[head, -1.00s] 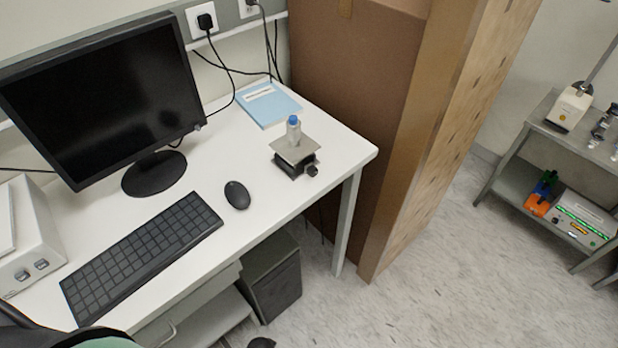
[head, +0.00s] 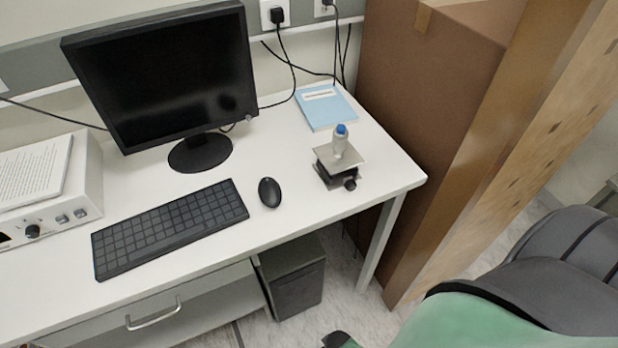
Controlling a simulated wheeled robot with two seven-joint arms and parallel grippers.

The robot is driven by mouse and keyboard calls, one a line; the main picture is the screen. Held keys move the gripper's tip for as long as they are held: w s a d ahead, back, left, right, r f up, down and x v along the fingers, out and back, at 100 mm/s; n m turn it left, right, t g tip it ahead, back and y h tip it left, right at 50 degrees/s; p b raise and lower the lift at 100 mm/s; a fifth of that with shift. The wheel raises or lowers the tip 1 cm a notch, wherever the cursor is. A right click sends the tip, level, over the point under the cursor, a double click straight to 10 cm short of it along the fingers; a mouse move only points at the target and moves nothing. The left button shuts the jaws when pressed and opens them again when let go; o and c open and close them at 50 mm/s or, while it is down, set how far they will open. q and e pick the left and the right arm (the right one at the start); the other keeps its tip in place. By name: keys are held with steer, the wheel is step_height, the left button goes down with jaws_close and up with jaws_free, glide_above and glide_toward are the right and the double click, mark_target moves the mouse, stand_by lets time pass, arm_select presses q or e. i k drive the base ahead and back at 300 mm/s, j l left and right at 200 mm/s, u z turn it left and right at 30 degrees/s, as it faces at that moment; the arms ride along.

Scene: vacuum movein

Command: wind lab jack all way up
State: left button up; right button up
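The lab jack (head: 338,168) stands on the white desk near its right end. It has a flat grey top plate (head: 350,154) and a dark body. The plate sits only a short way above the base. A dark round knob (head: 350,184) sticks out at its front right. A small clear bottle with a blue cap (head: 340,142) stands upright on the plate. Neither of my grippers is in the head view, so I see nothing touching the jack.
The desk (head: 290,235) also holds a monitor (head: 165,80), keyboard (head: 170,225), mouse (head: 269,192) and blue booklet (head: 326,107). A tall brown carton (head: 425,100) stands right of it. A green and dark grey shape fills the lower right; I cannot tell what it is.

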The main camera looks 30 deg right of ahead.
mark_target(350, 184)
steer(key=k+l+u, duration=0.25)
steer(key=l, duration=0.3)
steer(key=l+u, duration=0.2)
steer(key=l, duration=0.3)
steer(key=k+l+u, duration=0.25)
steer(key=l, duration=0.25)
steer(key=k+l+u, duration=0.45)
steer(key=l, duration=0.35)
steer(key=k, duration=0.1)
